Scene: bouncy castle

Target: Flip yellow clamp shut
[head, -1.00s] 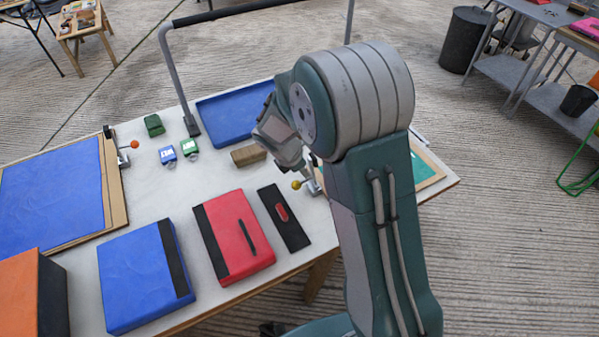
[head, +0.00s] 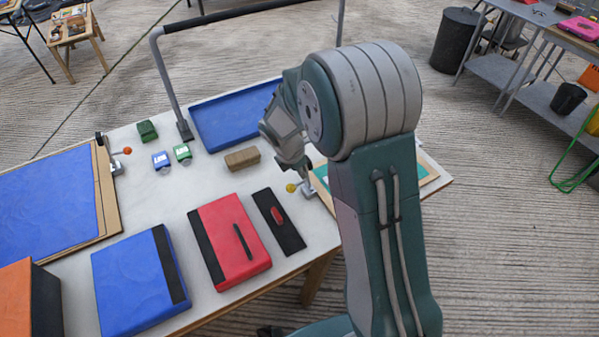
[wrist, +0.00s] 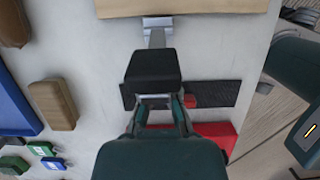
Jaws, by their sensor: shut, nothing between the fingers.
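The yellow clamp is a small metal toggle clamp with a yellow ball knob (head: 291,188). It sits at the left edge of a wood-rimmed green board (head: 425,180), which is mostly behind my arm in the head view. My gripper (head: 305,181) points down right at the clamp, fingers shut and empty. In the wrist view, my gripper's black fingertips (wrist: 153,68) are together just below the metal clamp base (wrist: 155,38) at the board edge (wrist: 180,8). The yellow knob is hidden there, and I cannot tell whether the fingers touch the clamp.
A black strip with a red oval (head: 278,222) and a red case (head: 230,242) lie in front. A wooden block (head: 242,159) and a blue tray (head: 235,115) lie left and behind. A second clamp with an orange knob (head: 127,150) holds the left board.

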